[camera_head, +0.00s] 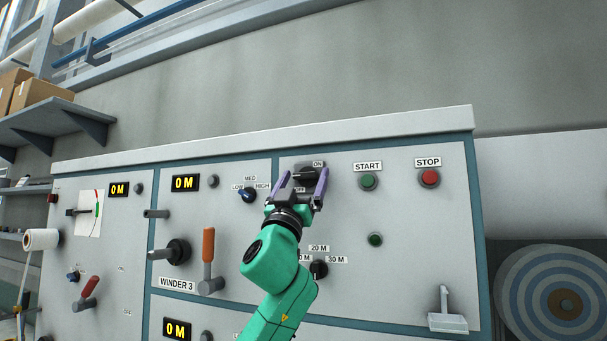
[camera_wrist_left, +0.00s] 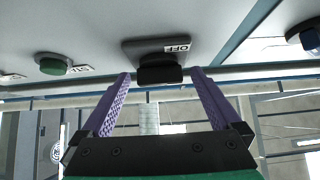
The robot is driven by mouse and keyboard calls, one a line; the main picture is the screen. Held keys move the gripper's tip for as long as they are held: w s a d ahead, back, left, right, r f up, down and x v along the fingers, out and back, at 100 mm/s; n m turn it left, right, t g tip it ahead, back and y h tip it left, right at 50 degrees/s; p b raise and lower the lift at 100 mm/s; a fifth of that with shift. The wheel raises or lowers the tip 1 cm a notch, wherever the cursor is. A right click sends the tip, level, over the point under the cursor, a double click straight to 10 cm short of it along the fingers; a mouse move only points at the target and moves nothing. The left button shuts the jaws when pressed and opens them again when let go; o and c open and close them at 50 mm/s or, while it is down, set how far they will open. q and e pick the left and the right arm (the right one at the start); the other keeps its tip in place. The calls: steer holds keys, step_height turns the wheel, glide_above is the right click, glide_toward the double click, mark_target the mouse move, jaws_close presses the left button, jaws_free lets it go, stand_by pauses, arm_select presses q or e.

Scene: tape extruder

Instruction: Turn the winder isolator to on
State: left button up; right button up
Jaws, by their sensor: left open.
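The winder isolator (camera_head: 309,170) is a dark switch on the grey panel, with an ON label at its upper right and a partly hidden label below. In the left wrist view its black knob (camera_wrist_left: 160,74) stands out from a dark plate (camera_wrist_left: 150,50) marked OFF. The knob's bar lies roughly level in that view. My left gripper (camera_head: 303,177) is open in front of the isolator, its purple fingers on either side of the knob. Gaps show between the knob and both fingers. The gripper hides the isolator's lower part. My right gripper is out of view.
To the right are a green START button (camera_head: 368,181) and a red STOP button (camera_head: 430,178). A LOW/MED/HIGH knob (camera_head: 247,195) is close left. An orange-handled lever (camera_head: 208,250) stands lower left, and a 20 M/30 M knob (camera_head: 319,269) is below, beside my arm.

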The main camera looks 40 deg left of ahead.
arm_select(q)
steer(key=shift+w+f, duration=0.1)
steer(key=c, duration=1.4)
steer(key=shift+o, duration=0.2)
steer(key=shift+a, duration=0.1)
steer(key=shift+m, duration=0.4)
steer(key=shift+a+r+m+t+h+p, duration=0.1)
steer(key=shift+m+t+h+p, duration=0.15)
steer(key=shift+m+h+p, duration=0.65)
steer(key=shift+r+m+t+h+p, duration=0.1)
steer(key=shift+m+t+h+p, duration=0.15)
steer(key=shift+m+h, duration=1.25)
steer(key=m+g+h+p, duration=0.2)
steer(key=m+h+p, duration=0.2)
steer(key=m, duration=0.1)
steer(key=m+g+h+p, duration=0.2)
steer(key=m+h+p, duration=0.2)
steer(key=m, duration=0.2)
steer(key=m+g+h+p, duration=0.3)
steer(key=m+h+p, duration=0.1)
steer(key=m, duration=0.2)
steer(key=shift+a+r+p, duration=0.35)
steer(key=shift+m+g+p, duration=0.7)
steer(key=shift+m+g, duration=0.2)
steer(key=shift+m, duration=0.3)
steer(key=shift+f+m+g+p, duration=0.1)
steer(key=shift+m+g+p, duration=0.2)
steer(key=shift+m+g, duration=0.6)
